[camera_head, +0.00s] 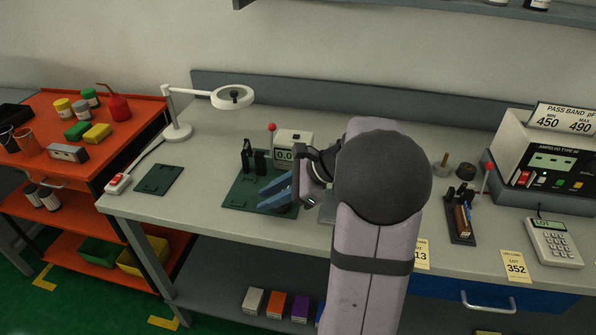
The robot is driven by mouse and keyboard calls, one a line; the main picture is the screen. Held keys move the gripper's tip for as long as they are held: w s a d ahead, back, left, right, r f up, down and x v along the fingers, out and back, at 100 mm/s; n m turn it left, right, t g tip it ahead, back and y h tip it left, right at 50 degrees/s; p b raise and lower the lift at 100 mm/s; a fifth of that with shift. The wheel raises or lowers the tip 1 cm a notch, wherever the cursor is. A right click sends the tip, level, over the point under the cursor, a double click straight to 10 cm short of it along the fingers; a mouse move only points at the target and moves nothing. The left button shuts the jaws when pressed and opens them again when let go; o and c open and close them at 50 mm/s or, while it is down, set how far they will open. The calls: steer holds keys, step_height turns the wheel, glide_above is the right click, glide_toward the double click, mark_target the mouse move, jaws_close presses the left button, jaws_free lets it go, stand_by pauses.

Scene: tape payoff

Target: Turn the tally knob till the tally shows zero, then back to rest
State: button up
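A small white box with a display (285,155) stands at the back of a dark green plate (238,196) on the bench. I take it for the tally. The readable part of its display begins "0.0"; my gripper's body may cover the rest. I cannot make out a tally knob; it may be hidden behind my arm. My gripper (268,195) is in front of the box, over the plate, with its blue fingers pointing left. The fingers appear apart, with nothing seen between them. I cannot tell whether they touch anything.
Black upright parts (253,158) and a red-ball lever (272,128) stand beside the box. A magnifier lamp (178,128) is at the back left. A tester (545,160), a keypad unit (553,242) and a black holder (461,222) are at right.

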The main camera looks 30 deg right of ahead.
steer(key=w+d+r+m+t+h+p, duration=0.15)
steer(key=d+m+t+h, duration=0.35)
steer(key=d, duration=1)
steer(key=d+r+m+t+h+p, duration=0.1)
steer(key=d+m+t+p, duration=0.35)
steer(key=d, duration=1.05)
steer(key=shift+w+a+f+m+g+p, duration=0.15)
steer(key=shift+w+f+m+g, duration=0.25)
steer(key=shift+w, duration=0.65)
steer(key=shift+w+a+f+m+g+p, duration=0.2)
steer(key=shift+w+f+g, duration=0.25)
steer(key=shift+w, duration=0.65)
steer(key=shift+w+a+f+m+g, duration=0.1)
steer(key=shift+w+f+m+g, duration=0.35)
steer(key=shift+w, duration=0.6)
steer(key=shift+r, duration=0.1)
jaws_close()
